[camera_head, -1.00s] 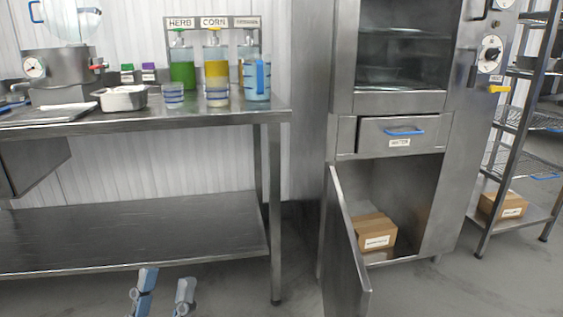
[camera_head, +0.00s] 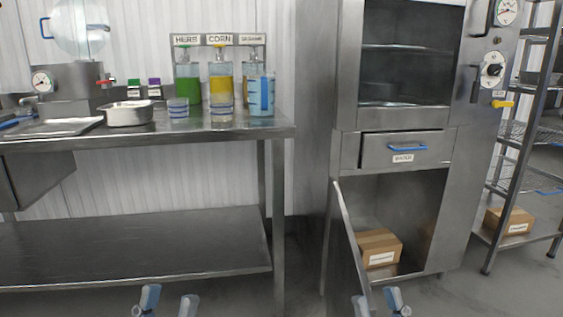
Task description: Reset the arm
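My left gripper (camera_head: 168,303) shows at the bottom edge of the head view, below the steel table. Its two fingertips are well apart with nothing between them. My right gripper (camera_head: 379,305) shows at the bottom edge, in front of the steel cabinet's open lower door. Its fingertips are also apart and empty. The rest of both arms lies below the picture.
The steel table (camera_head: 185,132) holds a metal pan (camera_head: 130,116), a tray, cups and a HERB and CORN dispenser rack. The cabinet's lower door (camera_head: 347,250) stands open toward me, showing a cardboard box (camera_head: 378,249) inside. A wire shelf rack stands at the far right.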

